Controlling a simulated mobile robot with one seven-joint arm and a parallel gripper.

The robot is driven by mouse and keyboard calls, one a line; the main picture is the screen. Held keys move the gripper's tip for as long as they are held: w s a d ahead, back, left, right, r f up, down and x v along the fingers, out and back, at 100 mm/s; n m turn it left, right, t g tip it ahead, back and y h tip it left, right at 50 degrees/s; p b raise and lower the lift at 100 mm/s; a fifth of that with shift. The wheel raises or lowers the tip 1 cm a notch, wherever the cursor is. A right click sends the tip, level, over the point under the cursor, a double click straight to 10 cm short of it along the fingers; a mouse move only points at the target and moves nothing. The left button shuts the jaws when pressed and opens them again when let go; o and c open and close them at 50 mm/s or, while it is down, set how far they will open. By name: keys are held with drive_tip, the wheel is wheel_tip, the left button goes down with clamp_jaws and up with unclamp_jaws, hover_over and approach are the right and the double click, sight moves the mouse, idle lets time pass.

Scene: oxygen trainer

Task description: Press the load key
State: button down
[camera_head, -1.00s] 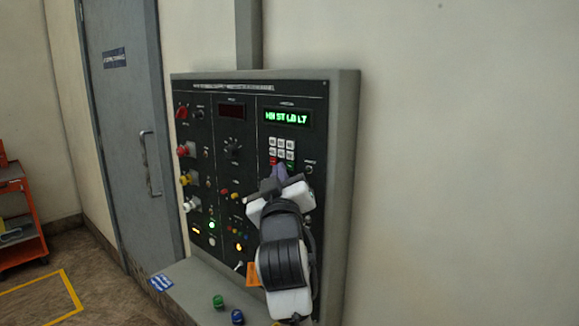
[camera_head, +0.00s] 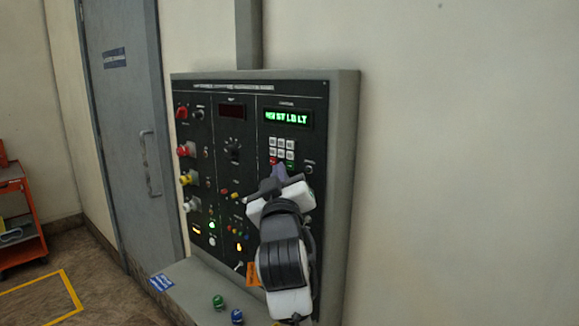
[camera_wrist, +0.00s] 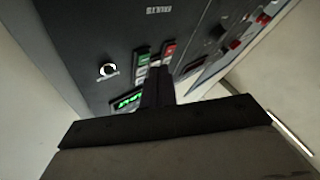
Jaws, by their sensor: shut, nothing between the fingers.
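A dark control panel (camera_head: 220,160) on the wall carries a keypad (camera_head: 282,148) with several white keys, and red and green keys in its bottom row. I cannot read the key labels, so I cannot tell which is the load key. A lit green display (camera_head: 288,118) sits above the keypad. My gripper (camera_head: 279,172) is shut and empty at the keypad's lower edge. In the wrist view, my fingertips (camera_wrist: 155,66) are beside the red key (camera_wrist: 169,50) and the green key (camera_wrist: 142,54). The fingers hide most white keys there, and contact is unclear.
Red and yellow knobs (camera_head: 186,150) stick out from the panel's left part. A grey ledge (camera_head: 195,285) below holds a green cap (camera_head: 218,301) and a blue cap (camera_head: 237,316). A grey door (camera_head: 125,130) and an orange cart (camera_head: 20,215) stand at left.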

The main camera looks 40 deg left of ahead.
drive_tip(key=shift+w, duration=0.45)
drive_tip(key=shift+w+d, duration=0.1)
drive_tip(key=shift+w, duration=0.2)
idle(0.6)
drive_tip(key=shift+s, duration=0.75)
drive_tip(key=shift+s+a+p, duration=0.15)
drive_tip(key=shift+s+p, duration=0.05)
drive_tip(key=shift+s, duration=1.05)
drive_tip(key=shift+s+a+p, duration=0.1)
drive_tip(key=shift+s+p, duration=0.05)
drive_tip(key=shift+s, duration=1.1)
